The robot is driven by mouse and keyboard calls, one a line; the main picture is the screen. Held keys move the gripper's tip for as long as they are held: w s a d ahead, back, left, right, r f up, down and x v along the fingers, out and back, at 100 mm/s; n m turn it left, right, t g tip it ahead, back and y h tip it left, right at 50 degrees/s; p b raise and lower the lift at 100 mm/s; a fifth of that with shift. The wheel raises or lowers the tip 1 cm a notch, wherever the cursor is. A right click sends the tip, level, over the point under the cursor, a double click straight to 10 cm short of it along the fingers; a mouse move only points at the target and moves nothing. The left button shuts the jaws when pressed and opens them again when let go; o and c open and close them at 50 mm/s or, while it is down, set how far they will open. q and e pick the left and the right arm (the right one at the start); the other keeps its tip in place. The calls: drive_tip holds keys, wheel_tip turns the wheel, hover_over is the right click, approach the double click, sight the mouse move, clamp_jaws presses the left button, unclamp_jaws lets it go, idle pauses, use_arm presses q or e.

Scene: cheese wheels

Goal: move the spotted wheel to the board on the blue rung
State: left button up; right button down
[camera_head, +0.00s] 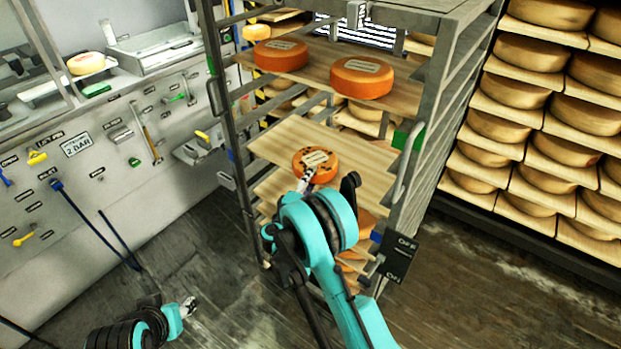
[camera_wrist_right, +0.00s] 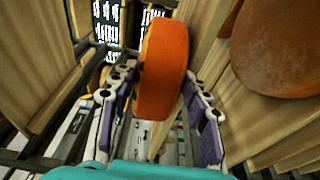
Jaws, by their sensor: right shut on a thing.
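The spotted wheel (camera_head: 318,163), orange with dark spots and a pale label, is at a wooden board (camera_head: 287,142) in the middle of the rack. My right gripper (camera_head: 305,180) is shut on its near side; in the right wrist view the wheel (camera_wrist_right: 163,65) sits between the fingers (camera_wrist_right: 160,88). I cannot tell if it touches the board. Blue tags mark the rack's left post (camera_head: 231,156) and right post (camera_head: 376,237). Which board rests on the blue rung is unclear, as my arm hides part of the lower boards. My left gripper (camera_head: 187,306) is low at left, its fingers unclear.
Two plain orange wheels (camera_head: 280,55) (camera_head: 362,78) sit on the upper board (camera_head: 318,70). A green tag (camera_head: 407,136) is on the right post. Rack posts stand on both sides. Shelves of cheese wheels (camera_head: 528,52) fill the right, and a tool wall (camera_head: 110,140) the left.

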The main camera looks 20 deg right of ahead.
drive_tip(key=shift+f, duration=0.15)
idle(0.6)
drive_tip(key=c, duration=0.7)
unclamp_jaws()
drive_tip(key=shift+s+a+f, duration=0.1)
